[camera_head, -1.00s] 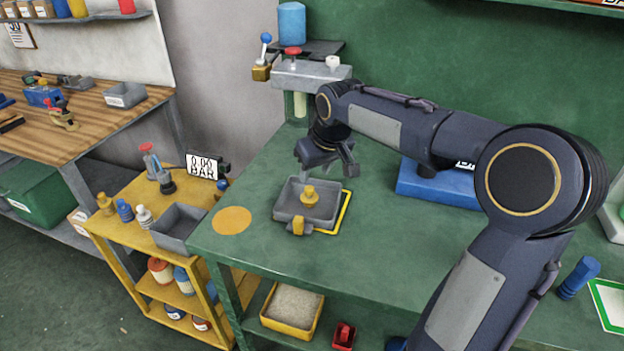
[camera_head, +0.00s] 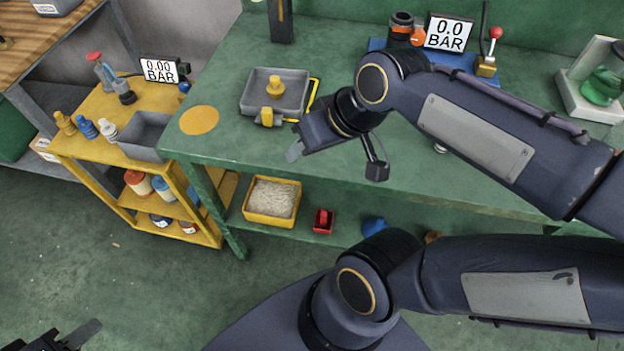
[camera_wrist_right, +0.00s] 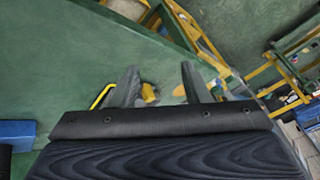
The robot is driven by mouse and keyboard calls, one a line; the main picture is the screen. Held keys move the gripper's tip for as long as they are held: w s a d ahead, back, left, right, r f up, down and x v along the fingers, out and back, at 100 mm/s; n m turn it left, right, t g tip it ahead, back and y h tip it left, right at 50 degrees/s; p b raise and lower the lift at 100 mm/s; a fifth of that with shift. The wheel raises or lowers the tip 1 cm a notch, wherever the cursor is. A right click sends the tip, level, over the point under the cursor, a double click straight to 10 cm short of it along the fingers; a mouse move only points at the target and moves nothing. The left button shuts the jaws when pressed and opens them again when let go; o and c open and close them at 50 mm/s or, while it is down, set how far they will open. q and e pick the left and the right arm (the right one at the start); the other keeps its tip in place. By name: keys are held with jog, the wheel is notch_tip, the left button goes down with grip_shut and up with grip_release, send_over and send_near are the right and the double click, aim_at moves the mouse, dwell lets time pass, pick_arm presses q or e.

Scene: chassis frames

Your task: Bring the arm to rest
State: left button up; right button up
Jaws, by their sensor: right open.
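My right arm comes in from the right over the green bench. Its gripper (camera_head: 336,162) is open and empty, above the bench's front edge, to the right of the grey tray and apart from it. In the right wrist view its two fingers (camera_wrist_right: 160,85) stand apart with nothing held between them. My left gripper (camera_head: 72,338) shows only in part at the bottom left corner; one finger is seen, and the rest is cut off by the frame.
A blue base with a gauge (camera_head: 449,33) stands behind my arm. A yellow cart (camera_head: 95,150) stands left. Open floor (camera_head: 130,285) lies in front.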

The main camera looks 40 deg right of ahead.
jog(key=s+a+f, duration=0.3)
jog(key=s+f, duration=0.1)
jog(key=shift+s+m+y, duration=0.3)
jog(key=shift+y, duration=0.1)
